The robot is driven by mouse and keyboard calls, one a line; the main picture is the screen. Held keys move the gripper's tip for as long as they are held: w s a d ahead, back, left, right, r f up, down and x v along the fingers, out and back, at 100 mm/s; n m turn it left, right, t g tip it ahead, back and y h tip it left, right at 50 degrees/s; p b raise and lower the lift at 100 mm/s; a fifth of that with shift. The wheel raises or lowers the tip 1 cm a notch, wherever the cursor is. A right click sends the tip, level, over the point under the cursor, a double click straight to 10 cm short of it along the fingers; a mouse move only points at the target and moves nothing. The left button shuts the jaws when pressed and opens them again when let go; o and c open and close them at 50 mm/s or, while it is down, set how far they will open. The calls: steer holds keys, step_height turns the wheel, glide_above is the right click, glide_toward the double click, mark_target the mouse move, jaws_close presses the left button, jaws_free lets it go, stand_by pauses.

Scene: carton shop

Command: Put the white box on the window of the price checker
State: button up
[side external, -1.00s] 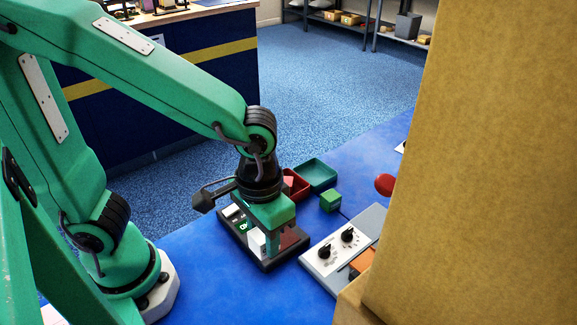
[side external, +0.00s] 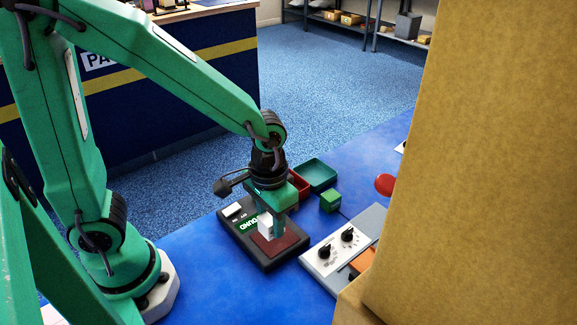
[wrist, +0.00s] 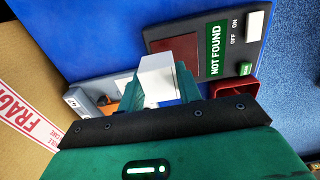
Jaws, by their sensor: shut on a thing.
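My gripper (side external: 273,226) is shut on the white box (side external: 265,225), which sits upright between the fingers. The price checker (side external: 236,222) is a black slab on the blue table, with a dark red window (side external: 287,242) at its near end. The box is held at the window, seeming a little above it; whether it touches cannot be told. In the wrist view the white box (wrist: 158,73) shows between my green fingers, and part of the window (wrist: 173,55) shows beyond it. A green display (wrist: 215,48) there reads "NOT FOUND". The far finger is partly hidden by the box.
A green cube (side external: 330,202), a red tray (side external: 301,186) and a teal tray (side external: 319,174) stand behind to the right. A knob panel (side external: 334,252) and a red ball (side external: 385,184) are at right. A big cardboard carton (side external: 480,160) blocks the right side.

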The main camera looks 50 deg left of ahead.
steer(key=shift+w+a+f, duration=1.1)
steer(key=shift+w+a, duration=0.2)
steer(key=shift+f, duration=2)
steer(key=shift+f, duration=0.1)
steer(key=o, duration=1)
step_height(320, 180, up, 12)
